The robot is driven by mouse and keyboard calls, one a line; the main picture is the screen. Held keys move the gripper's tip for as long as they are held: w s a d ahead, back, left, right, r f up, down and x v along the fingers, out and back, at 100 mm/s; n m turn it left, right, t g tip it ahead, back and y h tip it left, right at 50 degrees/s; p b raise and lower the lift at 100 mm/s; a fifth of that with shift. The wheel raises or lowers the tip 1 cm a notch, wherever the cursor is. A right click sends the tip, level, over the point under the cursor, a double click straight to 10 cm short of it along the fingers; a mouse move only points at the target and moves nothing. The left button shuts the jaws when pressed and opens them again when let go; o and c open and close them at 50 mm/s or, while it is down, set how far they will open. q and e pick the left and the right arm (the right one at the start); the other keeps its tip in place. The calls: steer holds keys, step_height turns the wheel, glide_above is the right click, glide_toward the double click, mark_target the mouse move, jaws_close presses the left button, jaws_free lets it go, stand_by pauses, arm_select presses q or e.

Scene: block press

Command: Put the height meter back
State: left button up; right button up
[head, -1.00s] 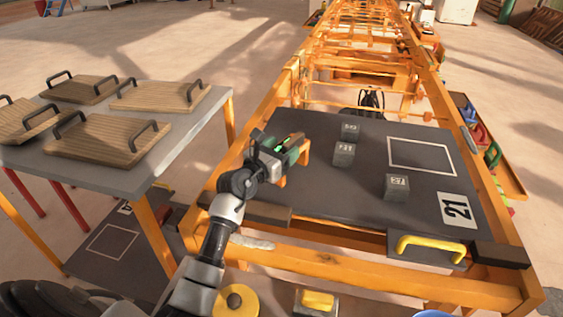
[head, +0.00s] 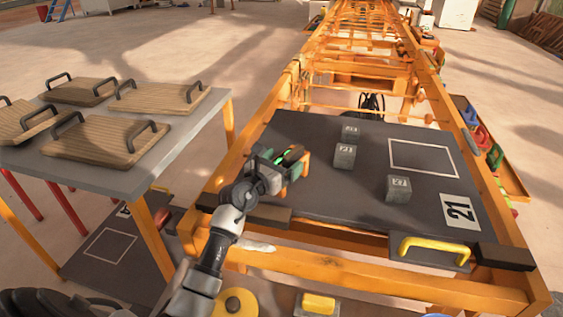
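A small orange bracket-like piece, which looks like the height meter (head: 305,163), stands at the left side of the dark board, in the head view. My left gripper (head: 284,164), dark with green lights, is right at it and covers most of it. Whether the fingers are closed on the orange piece is hidden. Three grey numbered blocks (head: 344,157) stand on the dark board (head: 330,203), to the right of the gripper. My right gripper is not in view.
A grey table (head: 150,172) with several wooden handled boards stands at left. Coloured items lie in a right-side tray (head: 507,180).

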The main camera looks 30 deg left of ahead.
arm_select(q)
steer(key=shift+r, duration=0.1)
steer(key=s, duration=0.3)
steer(key=s+a+p, duration=0.1)
steer(key=s, duration=0.6)
steer(key=shift+s+a+p, duration=0.25)
steer(key=shift+s+p, duration=0.05)
steer(key=shift+s+a, duration=0.1)
steer(key=shift+s, duration=0.55)
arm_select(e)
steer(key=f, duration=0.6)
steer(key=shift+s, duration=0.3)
